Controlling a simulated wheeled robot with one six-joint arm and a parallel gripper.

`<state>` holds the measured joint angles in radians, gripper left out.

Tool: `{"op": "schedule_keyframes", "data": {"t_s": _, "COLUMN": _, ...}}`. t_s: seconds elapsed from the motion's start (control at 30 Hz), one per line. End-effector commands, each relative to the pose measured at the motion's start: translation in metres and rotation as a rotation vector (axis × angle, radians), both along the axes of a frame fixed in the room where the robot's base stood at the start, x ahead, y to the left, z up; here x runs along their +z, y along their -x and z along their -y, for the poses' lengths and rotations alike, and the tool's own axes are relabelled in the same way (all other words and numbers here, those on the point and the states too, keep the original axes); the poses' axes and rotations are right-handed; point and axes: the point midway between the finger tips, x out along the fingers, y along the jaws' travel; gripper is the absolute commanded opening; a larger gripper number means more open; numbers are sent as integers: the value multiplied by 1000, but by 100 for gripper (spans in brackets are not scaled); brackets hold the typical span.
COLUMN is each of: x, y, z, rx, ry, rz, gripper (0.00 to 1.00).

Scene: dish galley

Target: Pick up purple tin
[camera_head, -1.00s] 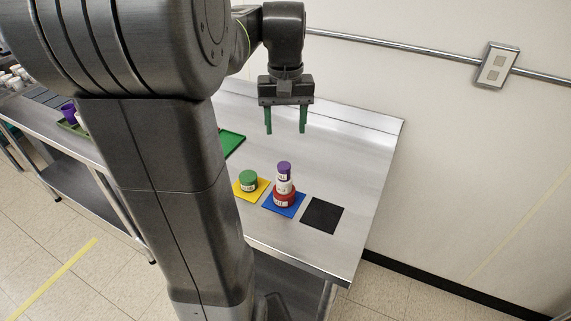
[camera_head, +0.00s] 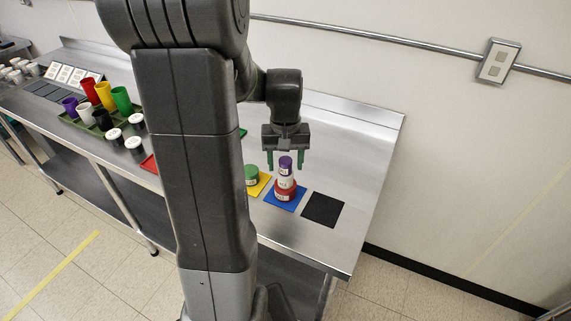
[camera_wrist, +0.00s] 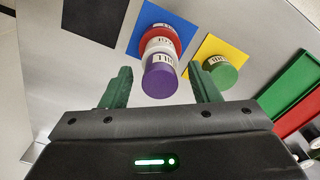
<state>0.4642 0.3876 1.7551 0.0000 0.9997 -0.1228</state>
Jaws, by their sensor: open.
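The purple tin (camera_head: 285,162) is the top of a stack on the blue mat (camera_head: 293,202). Below it are a white tin (camera_head: 286,182) and a red tin (camera_head: 286,193). In the wrist view the purple tin (camera_wrist: 160,80) shows its round top, in front of the gap between my green fingers. My gripper (camera_head: 286,162) is open, pointing down, with its fingertips at about the height of the purple tin in the picture. In the wrist view my gripper's fingers (camera_wrist: 160,82) lie on either side of the purple tin, apart from it.
A green tin (camera_head: 251,175) stands on the yellow mat (camera_head: 262,187), close to the left of the stack. The black mat (camera_head: 323,210) at the right is empty. Several cups stand in a green tray (camera_head: 72,121) at the far left. A wall rail runs behind the steel table.

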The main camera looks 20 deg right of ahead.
Motion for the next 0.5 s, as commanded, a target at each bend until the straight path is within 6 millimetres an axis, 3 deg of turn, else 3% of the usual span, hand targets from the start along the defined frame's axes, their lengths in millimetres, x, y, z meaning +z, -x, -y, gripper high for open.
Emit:
{"op": "schedule_keyframes", "data": {"t_s": 0.27, "x": -3, "y": 0, "z": 0, "rx": 0, "ry": 0, "rz": 1, "gripper": 54}}
{"op": "schedule_keyframes", "data": {"t_s": 0.5, "x": -2, "y": 0, "z": 0, "rx": 0, "ry": 0, "rz": 1, "gripper": 7}}
